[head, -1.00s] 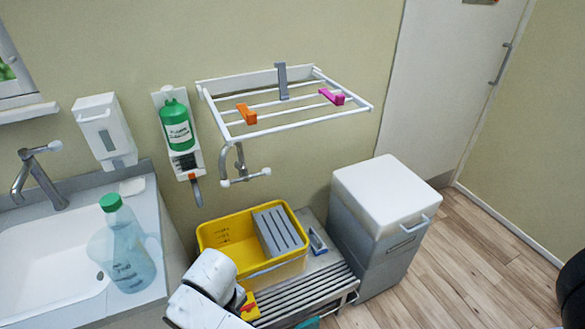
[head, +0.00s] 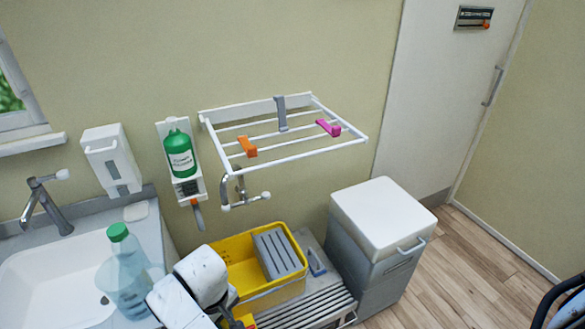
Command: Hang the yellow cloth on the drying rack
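The white wall-mounted drying rack (head: 300,148) has several thin bars, with an orange clip (head: 247,147), a pink clip (head: 328,128) and a grey clip on it. No cloth hangs on it. My white arm reaches in at the bottom, beside the yellow bucket. A small yellow patch with some red (head: 242,321) shows by the arm's end at the bottom edge; I cannot tell whether it is the yellow cloth. My gripper's fingers are mostly hidden behind the arm and cut off by the frame, below and in front of the rack.
A yellow bucket (head: 236,247) with a grey ribbed insert stands on a slatted bench (head: 320,308). A lidded bin (head: 384,215) stands right of it. The sink (head: 50,285), tap and a clear bottle (head: 128,268) are at left. Open floor lies at right.

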